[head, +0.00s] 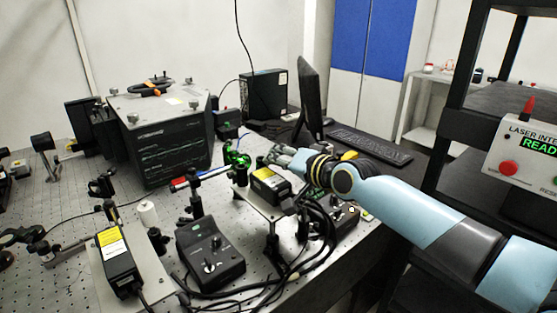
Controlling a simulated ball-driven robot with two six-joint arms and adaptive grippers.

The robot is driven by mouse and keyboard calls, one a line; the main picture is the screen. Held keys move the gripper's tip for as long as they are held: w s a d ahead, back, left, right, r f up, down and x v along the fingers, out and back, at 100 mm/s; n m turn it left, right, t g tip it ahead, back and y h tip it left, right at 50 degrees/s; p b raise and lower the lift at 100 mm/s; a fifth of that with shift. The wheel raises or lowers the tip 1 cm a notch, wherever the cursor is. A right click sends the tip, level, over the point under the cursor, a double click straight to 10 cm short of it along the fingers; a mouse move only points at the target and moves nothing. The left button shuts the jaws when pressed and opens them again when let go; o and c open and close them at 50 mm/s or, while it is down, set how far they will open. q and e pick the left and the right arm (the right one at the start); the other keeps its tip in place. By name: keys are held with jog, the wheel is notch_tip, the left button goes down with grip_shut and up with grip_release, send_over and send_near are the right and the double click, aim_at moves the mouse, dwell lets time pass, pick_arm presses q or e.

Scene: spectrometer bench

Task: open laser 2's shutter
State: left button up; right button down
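Two black laser heads with yellow labels stand on the bench. One laser (268,184) is on a raised plate near the middle, with a green-lit mount (237,158) just beyond its front end. The other laser (117,262) lies on a plate at the front left. I cannot read which one is laser 2, and I cannot make out a shutter's position. My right gripper (277,158) reaches in from the right and is just above and behind the middle laser. Its fingertips are small here; I cannot tell whether they are open or touching anything. My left gripper is out of view.
Black control boxes with knobs (210,255) stand by the lasers, with loose cables in front. A large black instrument (165,140) stands behind. A monitor (308,98) and keyboard (370,145) are at the back. A laser interlock panel (528,160) at right reads "READY".

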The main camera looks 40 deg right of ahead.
jog(key=shift+d+f+m+y+b, duration=0.2)
jog(key=shift+f+m+y+b, duration=0.2)
jog(key=shift+m+b, duration=0.45)
jog(key=c, duration=1.5)
grip_release()
jog(key=v, duration=1.2)
